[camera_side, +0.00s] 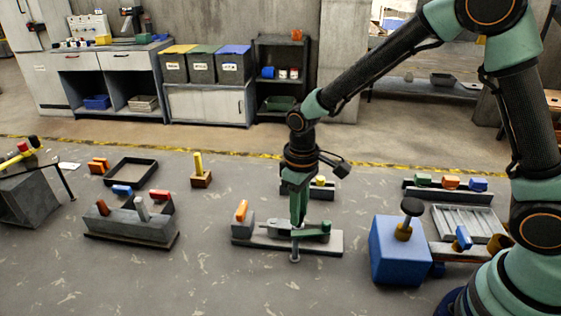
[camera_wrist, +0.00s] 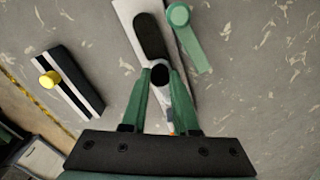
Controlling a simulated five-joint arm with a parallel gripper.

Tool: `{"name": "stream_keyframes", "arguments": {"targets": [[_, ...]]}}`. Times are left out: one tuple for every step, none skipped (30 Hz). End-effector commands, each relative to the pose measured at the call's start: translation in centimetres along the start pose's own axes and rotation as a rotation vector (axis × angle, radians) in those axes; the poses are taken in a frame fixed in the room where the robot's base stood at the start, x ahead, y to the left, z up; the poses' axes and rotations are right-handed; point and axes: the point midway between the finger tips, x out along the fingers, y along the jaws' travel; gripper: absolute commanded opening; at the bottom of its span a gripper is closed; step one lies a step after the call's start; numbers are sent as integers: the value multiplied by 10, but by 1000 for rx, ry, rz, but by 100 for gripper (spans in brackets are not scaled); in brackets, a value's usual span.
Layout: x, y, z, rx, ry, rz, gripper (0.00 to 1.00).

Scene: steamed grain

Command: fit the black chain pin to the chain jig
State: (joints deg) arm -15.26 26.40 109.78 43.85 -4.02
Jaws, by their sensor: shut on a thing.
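The chain jig (camera_side: 325,245) is a long grey base on the floor, with a dark elongated link and a green lever on top. In the wrist view the dark link (camera_wrist: 150,36) lies ahead of my fingertips and the green lever (camera_wrist: 188,40) sits to its right. My gripper (camera_side: 297,222) points down over the middle of the jig. Its green fingers (camera_wrist: 160,75) are shut on a small piece with a round black end, which appears to be the black chain pin (camera_wrist: 160,74). The fingers hide most of it, and I cannot tell whether it touches the jig.
An orange handle (camera_side: 241,210) stands at the jig's left end. A block with a yellow knob (camera_side: 320,181) is just behind the jig, also in the wrist view (camera_wrist: 50,79). A blue box (camera_side: 398,252) stands right, a grey fixture (camera_side: 132,226) left. Floor in front is clear.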

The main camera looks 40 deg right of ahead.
Motion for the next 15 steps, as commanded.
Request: {"name": "stream_keyframes", "arguments": {"targets": [[0,0,0,0,0,0,36],[0,0,0,0,1,0,47],[0,0,0,0,1,0,63],[0,0,0,0,1,0,63],[0,0,0,0,1,0,63],[0,0,0,0,1,0,63],[0,0,0,0,1,0,63],[0,0,0,0,1,0,63],[0,0,0,0,1,0,63],[0,0,0,0,1,0,63],[0,0,0,0,0,0,63],[0,0,0,0,0,0,63],[-1,0,0,0,1,0,63],[-2,0,0,0,1,0,63],[-5,0,-1,0,3,0,63]]}}
